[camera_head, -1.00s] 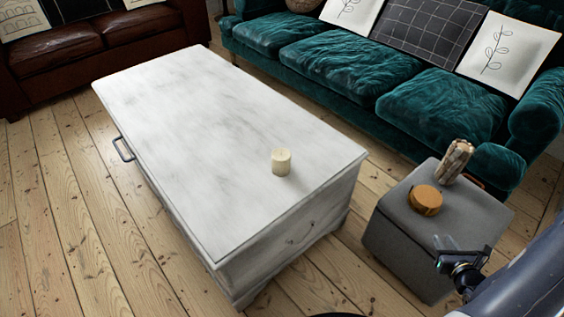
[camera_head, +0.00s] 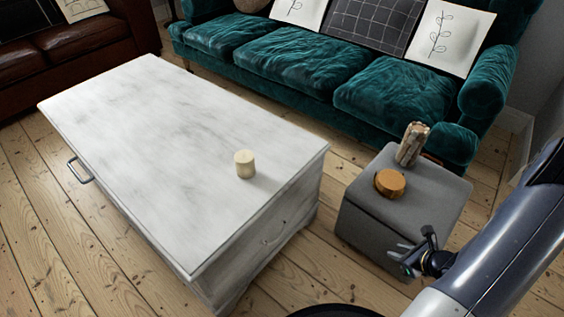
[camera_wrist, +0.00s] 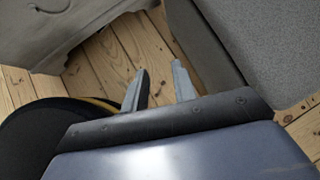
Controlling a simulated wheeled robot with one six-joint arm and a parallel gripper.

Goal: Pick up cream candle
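The cream candle (camera_head: 245,164) is a short upright cylinder on the white wooden chest (camera_head: 150,130), near its right end. My gripper (camera_head: 398,258) is low on the right, in front of the grey ottoman and well apart from the candle. In the wrist view my gripper (camera_wrist: 158,84) shows two grey fingers spread apart with bare floor between and beyond them. It is open and empty. The candle does not show in the wrist view.
The grey ottoman (camera_head: 375,228) carries a round wooden box (camera_head: 390,183) and a patterned cylinder (camera_head: 412,144). A teal sofa (camera_head: 290,62) stands behind the chest, and a brown leather sofa (camera_head: 90,45) is at the back left. Floorboards (camera_head: 335,280) lie open between chest and ottoman.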

